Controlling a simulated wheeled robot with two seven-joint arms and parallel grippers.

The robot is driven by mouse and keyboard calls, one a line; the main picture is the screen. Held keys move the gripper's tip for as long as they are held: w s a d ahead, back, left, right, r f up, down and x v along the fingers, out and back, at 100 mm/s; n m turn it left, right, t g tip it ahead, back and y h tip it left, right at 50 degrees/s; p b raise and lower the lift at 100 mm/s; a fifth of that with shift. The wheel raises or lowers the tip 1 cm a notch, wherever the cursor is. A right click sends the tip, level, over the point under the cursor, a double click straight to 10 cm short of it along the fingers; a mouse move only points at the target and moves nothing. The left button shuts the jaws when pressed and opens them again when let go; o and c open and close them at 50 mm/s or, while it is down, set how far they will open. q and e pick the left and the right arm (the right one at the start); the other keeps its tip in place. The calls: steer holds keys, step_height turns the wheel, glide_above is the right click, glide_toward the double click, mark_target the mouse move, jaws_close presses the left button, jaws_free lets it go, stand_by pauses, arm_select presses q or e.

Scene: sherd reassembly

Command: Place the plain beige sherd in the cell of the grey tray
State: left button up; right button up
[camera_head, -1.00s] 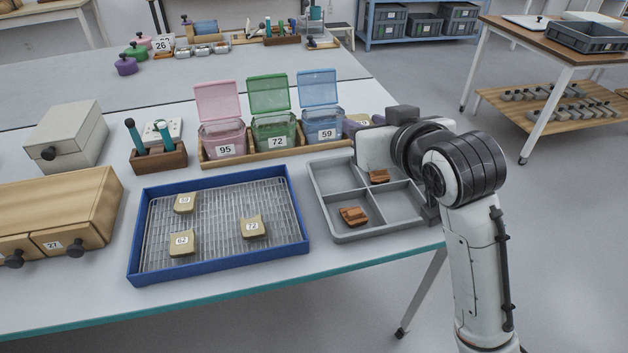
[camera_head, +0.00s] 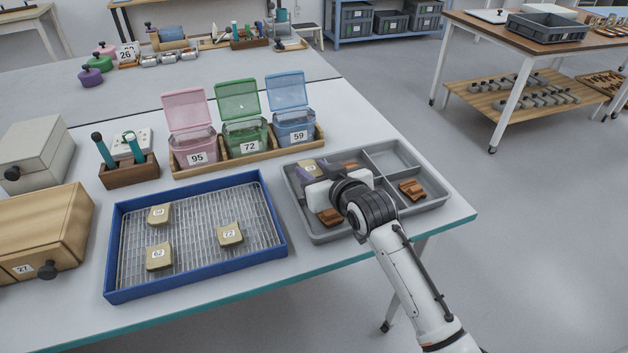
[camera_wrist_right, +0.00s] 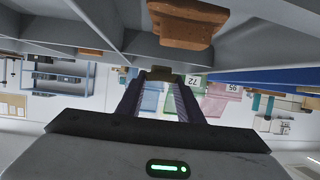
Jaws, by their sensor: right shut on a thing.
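The beige sherd (camera_head: 311,166) is between the fingertips of my right gripper (camera_head: 313,172), at the back left part of the grey tray (camera_head: 443,190). It carries a small mark too small to read. In the right wrist view the sherd (camera_wrist_right: 161,75) shows between the two dark fingers of the gripper (camera_wrist_right: 160,82), which is shut on it. Whether the sherd touches the tray floor is hidden. Reddish-brown sherds lie in other tray cells, one at the front left (camera_head: 330,217) and one at the right (camera_head: 411,189). My left gripper is not in view.
A blue tray (camera_head: 196,277) with a wire rack holds labelled beige sherds (camera_head: 230,234) left of the grey tray. Lidded pink, green (camera_head: 244,133) and blue boxes stand behind. A wooden drawer unit (camera_head: 45,225) is at the left. The table's front edge is close.

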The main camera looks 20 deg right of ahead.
steer(key=shift+f, duration=1.2)
steer(key=shift+f, duration=0.2)
steer(key=o, duration=0.8)
steer(key=shift+c, duration=0.2)
steer(key=shift+r, duration=0.1)
steer(key=shift+s+r, duration=0.15)
steer(key=p+v, duration=0.1)
steer(key=v, duration=1)
steer(key=shift+s+d+r, duration=0.1)
steer(key=shift+s+r, duration=0.1)
steer(key=shift+s, duration=0.05)
